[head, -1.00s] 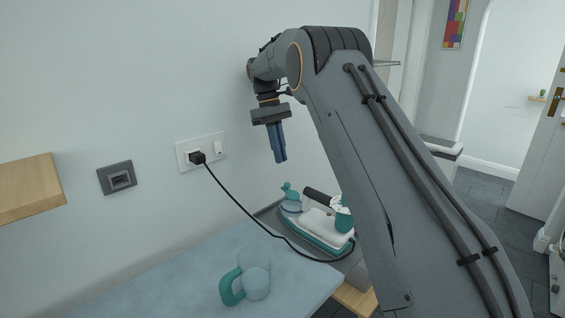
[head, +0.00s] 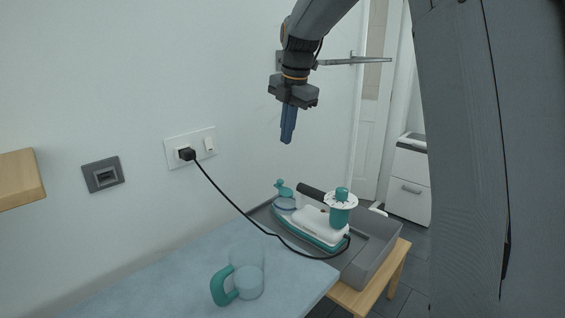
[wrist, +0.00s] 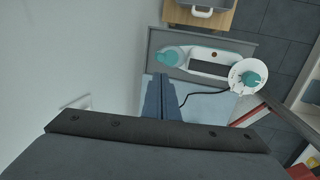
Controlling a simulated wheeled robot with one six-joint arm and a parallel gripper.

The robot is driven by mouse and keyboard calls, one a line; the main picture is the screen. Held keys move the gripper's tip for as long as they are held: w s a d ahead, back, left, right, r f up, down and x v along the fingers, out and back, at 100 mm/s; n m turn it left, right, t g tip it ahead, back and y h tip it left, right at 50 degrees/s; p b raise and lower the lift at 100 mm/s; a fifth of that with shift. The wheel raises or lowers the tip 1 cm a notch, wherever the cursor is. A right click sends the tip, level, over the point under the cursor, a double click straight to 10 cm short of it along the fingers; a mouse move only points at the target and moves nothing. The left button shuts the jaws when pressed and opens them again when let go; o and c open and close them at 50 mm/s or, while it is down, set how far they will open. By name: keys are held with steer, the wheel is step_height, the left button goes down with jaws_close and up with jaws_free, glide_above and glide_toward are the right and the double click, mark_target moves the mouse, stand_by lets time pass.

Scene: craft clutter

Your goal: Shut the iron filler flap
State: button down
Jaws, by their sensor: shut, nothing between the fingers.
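The white and teal iron (head: 312,228) lies in a grey tray (head: 378,258) at the end of the blue board. At its left end a small teal piece (head: 284,189) stands up above a pale blue round part; I cannot tell for sure if this is the filler flap. A white disc with a teal knob (head: 341,198) stands at the right end. The iron also shows in the wrist view (wrist: 218,56). My gripper (head: 286,141) is shut and empty, pointing down in the air well above the iron and touching nothing.
A black cord runs from the wall socket (head: 190,148) across the board to the iron. A clear cup with a teal handle (head: 222,287) stands on the blue board (head: 175,285). A wooden shelf (head: 20,180) juts out at the left. The air above the iron is free.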

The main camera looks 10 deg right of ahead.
mark_target(279, 181)
steer(key=p+x, duration=0.3)
steer(key=x, duration=1)
steer(key=shift+w+f, duration=0.15)
steer(key=shift+f, duration=0.2)
steer(key=shift+a, duration=0.1)
